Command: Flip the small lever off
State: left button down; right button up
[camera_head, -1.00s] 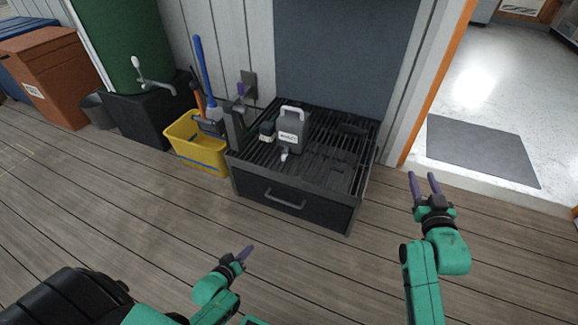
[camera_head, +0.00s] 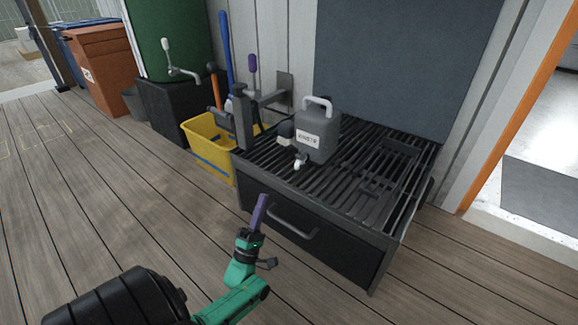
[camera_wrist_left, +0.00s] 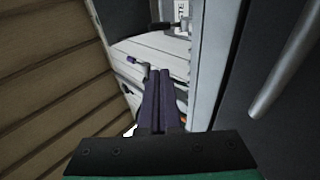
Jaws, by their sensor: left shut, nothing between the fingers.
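My right gripper is out of view.
The jug stands on a slatted black grate (camera_head: 375,200) above a drawer with a bar handle (camera_head: 292,222). A yellow bucket (camera_head: 205,150) with tools stands left of it. The green barrel (camera_head: 168,25) and an orange bin (camera_head: 100,65) are farther left. Wooden deck in front is clear.

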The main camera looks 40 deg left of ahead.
aim_at(297, 152)
pick_arm(q)
jog(key=d+b+x, duration=0.1)
jog(key=x, duration=0.3)
jog(key=b+x, duration=0.1)
jog(key=x, duration=0.3)
jog(key=d+b+x, duration=0.1)
jog(key=x, duration=0.3)
jog(key=shift+w+d+r, duration=0.3)
jog(key=shift+w, duration=0.35)
jog(key=shift+r, duration=0.1)
